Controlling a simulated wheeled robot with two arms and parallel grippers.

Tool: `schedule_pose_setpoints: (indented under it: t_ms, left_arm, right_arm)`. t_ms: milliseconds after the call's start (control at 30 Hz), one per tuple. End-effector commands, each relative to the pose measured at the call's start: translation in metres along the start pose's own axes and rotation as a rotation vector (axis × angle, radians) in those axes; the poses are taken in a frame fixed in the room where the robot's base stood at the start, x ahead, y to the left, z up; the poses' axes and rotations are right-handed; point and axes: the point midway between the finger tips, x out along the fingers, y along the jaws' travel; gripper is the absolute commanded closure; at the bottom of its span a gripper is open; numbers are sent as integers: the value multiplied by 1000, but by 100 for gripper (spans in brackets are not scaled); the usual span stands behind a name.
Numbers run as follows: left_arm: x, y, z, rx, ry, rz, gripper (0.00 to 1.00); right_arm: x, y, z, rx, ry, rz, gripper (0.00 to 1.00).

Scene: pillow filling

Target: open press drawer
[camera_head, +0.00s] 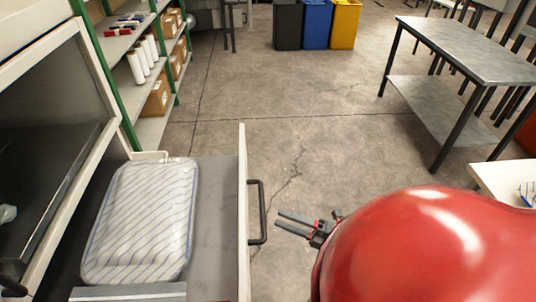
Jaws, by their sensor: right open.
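The press drawer (215,222) is pulled out at the left of the head view. Its white front panel (243,190) stands edge-on to me, with a dark bar handle (260,212) on its outer side. A white pillow with blue stripes (140,220) lies in the drawer. My right gripper (281,221) is just right of the handle, apart from it, with its two fingers open and empty and pointing left. My red arm hides the floor behind it. My left gripper is not in view.
The press body (45,95) rises at the left edge. A green-framed shelf (155,125) with boxes and white rolls stands behind it. A grey metal table (470,50) is at the right. Black, blue and yellow bins (317,25) stand at the back. The middle floor is clear.

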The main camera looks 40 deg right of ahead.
Motion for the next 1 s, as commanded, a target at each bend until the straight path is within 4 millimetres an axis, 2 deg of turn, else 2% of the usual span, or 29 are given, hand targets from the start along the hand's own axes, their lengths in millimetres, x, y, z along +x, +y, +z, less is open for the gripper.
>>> schedule_pose_setpoints:
  t_ms: [33,200,400,600,1000]
  left_arm:
    - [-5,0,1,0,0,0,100]
    - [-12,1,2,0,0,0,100]
    - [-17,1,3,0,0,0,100]
    - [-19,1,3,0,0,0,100]
    - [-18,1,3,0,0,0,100]
  right_arm:
    - [-16,-4,2,0,-9,-5,50]
    - [-60,-4,2,0,-10,-4,50]
    - [-92,-2,1,0,-3,-2,50]
    - [-103,-1,0,1,-2,-2,50]
    - [-103,0,0,1,-1,-1,50]
